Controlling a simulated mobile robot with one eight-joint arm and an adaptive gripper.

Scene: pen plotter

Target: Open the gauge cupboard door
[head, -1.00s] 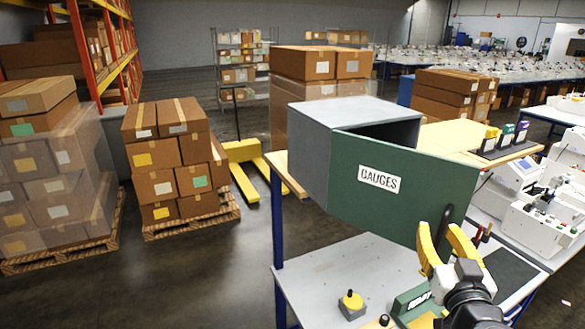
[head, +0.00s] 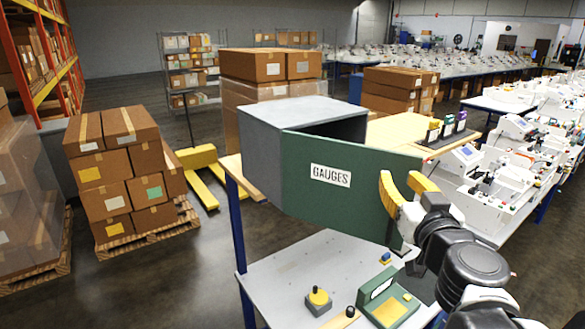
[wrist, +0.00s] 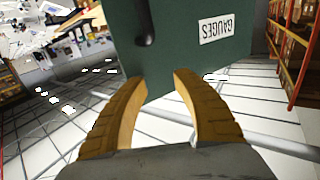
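The gauge cupboard is a grey box (head: 262,150) on the bench, with a dark interior showing above its door. Its green door (head: 300,205), labelled GAUGES, stands partly open, swung out from the left edge. In the wrist view the door (wrist: 180,50) appears upside down, with a dark handle (wrist: 145,24) on its face. My gripper (head: 399,178) is in front of the door's right part in the head view. Its yellow fingers are apart and empty; they also show in the wrist view (wrist: 159,78). The handle lies beyond the fingertips there, with no visible contact.
White machines (head: 490,165) fill the bench at right. Stacked cartons (head: 115,165) on a pallet stand at left, with dark open floor around them.

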